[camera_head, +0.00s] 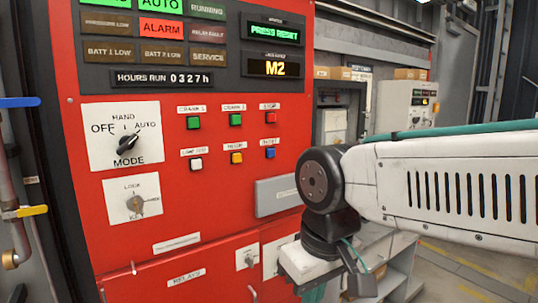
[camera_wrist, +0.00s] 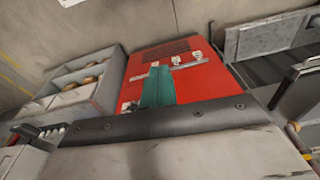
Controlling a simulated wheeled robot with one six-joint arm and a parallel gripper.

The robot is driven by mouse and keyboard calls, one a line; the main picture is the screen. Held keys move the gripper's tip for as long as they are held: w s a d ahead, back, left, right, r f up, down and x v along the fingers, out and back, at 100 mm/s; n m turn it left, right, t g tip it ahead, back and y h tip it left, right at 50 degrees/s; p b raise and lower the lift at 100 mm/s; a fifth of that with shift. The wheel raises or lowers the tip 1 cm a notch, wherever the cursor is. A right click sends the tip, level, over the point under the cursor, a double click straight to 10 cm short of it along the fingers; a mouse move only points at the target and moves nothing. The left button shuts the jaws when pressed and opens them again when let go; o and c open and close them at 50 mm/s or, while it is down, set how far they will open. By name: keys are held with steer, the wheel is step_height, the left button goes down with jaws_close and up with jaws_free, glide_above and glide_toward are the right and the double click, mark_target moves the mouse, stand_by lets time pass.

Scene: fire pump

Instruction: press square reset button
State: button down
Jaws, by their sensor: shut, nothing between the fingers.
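The red fire pump panel (camera_head: 215,215) fills the middle of the head view. It carries two rows of small square buttons. The blue square button (camera_head: 269,153) is at the right end of the lower row; its label is too small to read surely, but it may be the reset. A red button (camera_head: 271,118) sits above it. The green display (camera_head: 276,31) seems to read "PRESS RESET". My gripper (camera_wrist: 158,72) shows in the wrist view as teal fingers, shut and empty, in front of a red surface (camera_wrist: 195,82). In the head view it is mostly cut off below, well below the buttons.
A white button (camera_head: 196,164) and an orange button (camera_head: 236,158) are left of the blue one. A grey box (camera_head: 277,194) juts from the panel below it, near my wrist. The mode knob (camera_head: 127,144) and key switch (camera_head: 135,203) are further left.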

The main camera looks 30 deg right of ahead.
mark_target(271, 152)
steer(key=w+d+r+m+t, duration=0.2)
steer(key=w+d+r, duration=0.15)
steer(key=w, duration=0.45)
steer(key=w+d+r+m+t, duration=0.2)
steer(key=w+d+r, duration=0.15)
steer(key=w, duration=0.55)
steer(key=w+d+r+m+t, duration=0.3)
steer(key=w+d+r, duration=0.3)
steer(key=w+d, duration=0.5)
steer(key=shift+d+m+h, duration=0.4)
steer(key=shift+d+m, duration=0.1)
steer(key=shift+d, duration=0.35)
steer(key=shift+r, duration=0.1)
steer(key=shift+w+a, duration=0.2)
steer(key=shift+w, duration=4.2)
steer(key=shift+w, duration=0.15)
steer(key=shift+w, duration=0.3)
